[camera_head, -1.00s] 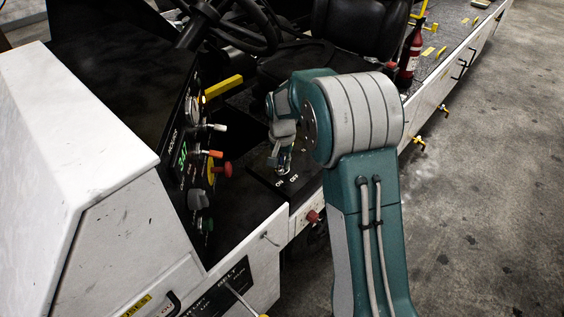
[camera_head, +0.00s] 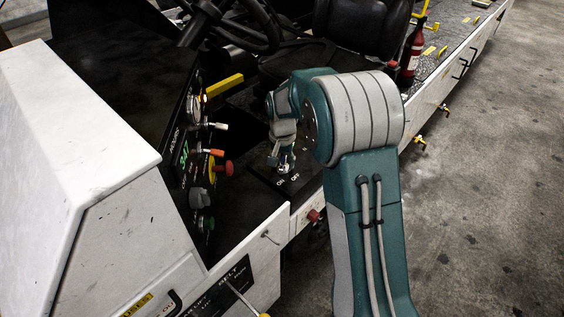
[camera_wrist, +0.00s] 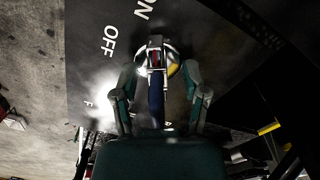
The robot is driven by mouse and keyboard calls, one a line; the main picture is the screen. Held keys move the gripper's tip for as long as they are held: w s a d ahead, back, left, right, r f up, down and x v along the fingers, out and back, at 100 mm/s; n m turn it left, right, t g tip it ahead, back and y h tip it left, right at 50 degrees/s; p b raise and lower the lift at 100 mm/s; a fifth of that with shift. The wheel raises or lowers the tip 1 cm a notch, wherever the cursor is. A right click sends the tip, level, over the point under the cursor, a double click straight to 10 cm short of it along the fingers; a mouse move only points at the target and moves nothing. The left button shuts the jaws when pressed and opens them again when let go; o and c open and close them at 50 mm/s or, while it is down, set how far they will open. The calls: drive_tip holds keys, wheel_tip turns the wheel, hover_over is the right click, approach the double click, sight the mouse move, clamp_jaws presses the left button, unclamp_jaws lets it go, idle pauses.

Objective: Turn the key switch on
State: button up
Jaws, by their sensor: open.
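The key switch (camera_wrist: 157,52) has a round metal collar on a dark panel (camera_wrist: 95,50) lettered ON and OFF. A slim blue part hangs from it in the wrist view, toward my palm. My gripper (camera_wrist: 160,82) is open, with one finger on each side of the switch and gaps to both fingers. In the head view my gripper (camera_head: 283,145) points down just above the switch (camera_head: 286,167), partly covering it. The exact angle of the key is hard to tell.
Left of my gripper, the dashboard (camera_head: 180,150) carries several knobs, including a red button (camera_head: 224,168) and an orange-tipped lever (camera_head: 214,152). A yellow handle (camera_head: 224,86), steering wheel (camera_head: 255,30) and seat (camera_head: 300,60) are behind. A fire extinguisher (camera_head: 412,50) stands at the right.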

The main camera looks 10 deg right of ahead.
wheel_tip(320, 180, up, 12)
drive_tip(key=shift+f, duration=0.1)
idle(0.4)
drive_tip(key=s+r+n+t, duration=0.1)
drive_tip(key=s+r, duration=0.4)
drive_tip(key=s, duration=0.3)
drive_tip(key=s+r+n+t, duration=0.2)
drive_tip(key=s+r, duration=0.2)
drive_tip(key=s, duration=0.3)
drive_tip(key=s+f+n+t, duration=0.2)
drive_tip(key=s, duration=1.3)
drive_tip(key=shift+t, duration=0.3)
drive_tip(key=shift+s, duration=0.1)
